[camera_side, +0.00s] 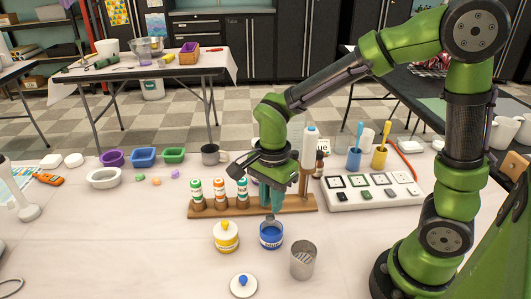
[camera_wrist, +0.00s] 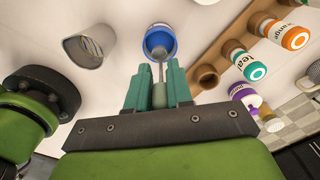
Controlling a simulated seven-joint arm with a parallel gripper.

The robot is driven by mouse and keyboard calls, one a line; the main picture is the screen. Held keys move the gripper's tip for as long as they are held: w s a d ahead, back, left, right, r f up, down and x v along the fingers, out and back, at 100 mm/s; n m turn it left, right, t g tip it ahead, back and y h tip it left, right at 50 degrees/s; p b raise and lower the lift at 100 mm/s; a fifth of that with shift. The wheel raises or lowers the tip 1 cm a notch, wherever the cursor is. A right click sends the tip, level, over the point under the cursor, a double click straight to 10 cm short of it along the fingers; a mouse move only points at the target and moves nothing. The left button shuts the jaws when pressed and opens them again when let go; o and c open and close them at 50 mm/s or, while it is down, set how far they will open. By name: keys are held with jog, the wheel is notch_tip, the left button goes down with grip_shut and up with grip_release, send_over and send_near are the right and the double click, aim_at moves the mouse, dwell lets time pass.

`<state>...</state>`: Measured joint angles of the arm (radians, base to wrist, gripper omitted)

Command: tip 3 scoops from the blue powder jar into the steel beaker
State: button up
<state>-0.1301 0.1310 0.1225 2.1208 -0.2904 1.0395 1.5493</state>
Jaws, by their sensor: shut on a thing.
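The blue powder jar (camera_side: 271,238) stands open on the table, with my gripper (camera_side: 270,200) pointing down just above it. In the wrist view the jar's blue rim (camera_wrist: 148,46) lies ahead of my gripper (camera_wrist: 158,85). My gripper's teal fingers are shut on the grey handle of a scoop (camera_wrist: 158,97). The scoop's thin shaft reaches to the jar mouth; I cannot tell whether its bowl is in the powder or over it. The steel beaker (camera_side: 303,262) stands upright to the jar's front right, apart from it, and shows in the wrist view (camera_wrist: 88,46).
A yellow-labelled jar (camera_side: 226,238) stands left of the blue jar. A white lid with a blue knob (camera_side: 243,287) lies in front. A wooden rack (camera_side: 252,206) with several labelled bottles stands behind, and a white tray (camera_side: 385,198) lies at the right. The table's front left is mostly clear.

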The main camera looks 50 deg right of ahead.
aim_at(271, 217)
jog(key=shift+f, duration=3.4)
jog(key=shift+r, duration=4.6)
jog(key=shift+r, duration=0.1)
jog(key=s+a+r, duration=0.2)
jog(key=s+r, duration=0.1)
jog(key=s, duration=0.7)
jog(key=w+f+g, duration=0.6)
jog(key=g, duration=0.7)
jog(key=shift+f+g, duration=0.2)
jog(key=shift+g, duration=0.2)
